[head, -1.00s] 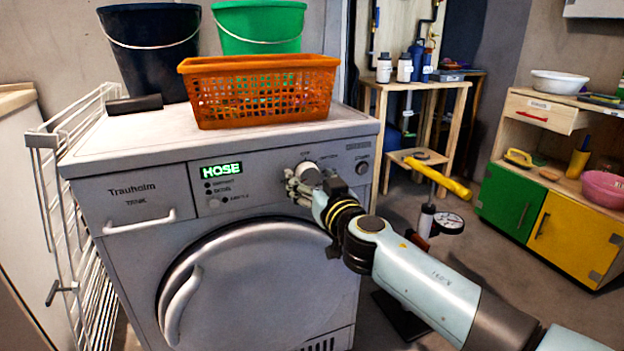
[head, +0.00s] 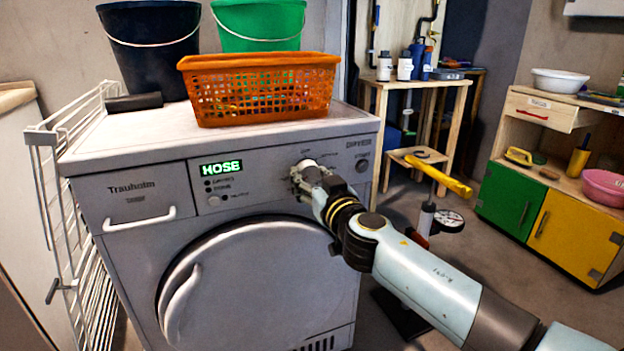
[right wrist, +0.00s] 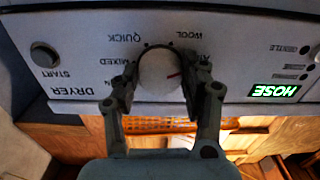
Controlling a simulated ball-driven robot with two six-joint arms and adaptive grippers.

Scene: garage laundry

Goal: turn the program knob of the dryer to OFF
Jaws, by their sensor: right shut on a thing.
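The grey dryer (head: 255,185) has a lit green display (head: 221,168) reading HOSE. Its round white program knob (right wrist: 157,72) has a red mark, which points to the right in the upside-down right wrist view. Labels QUICK, MIXED and WOOL show around the knob; I cannot make out the OFF label. My right gripper (right wrist: 160,78) is shut on the knob, with one finger on each side. In the head view my right gripper (head: 307,182) is at the panel and hides part of the knob. My left gripper is not in view.
An orange basket (head: 258,117) and two buckets stand on the dryer top. The START button (head: 362,166) is right of the knob. A white drying rack (head: 62,200) stands at the left. A wooden table and a cabinet (head: 540,215) stand at the right.

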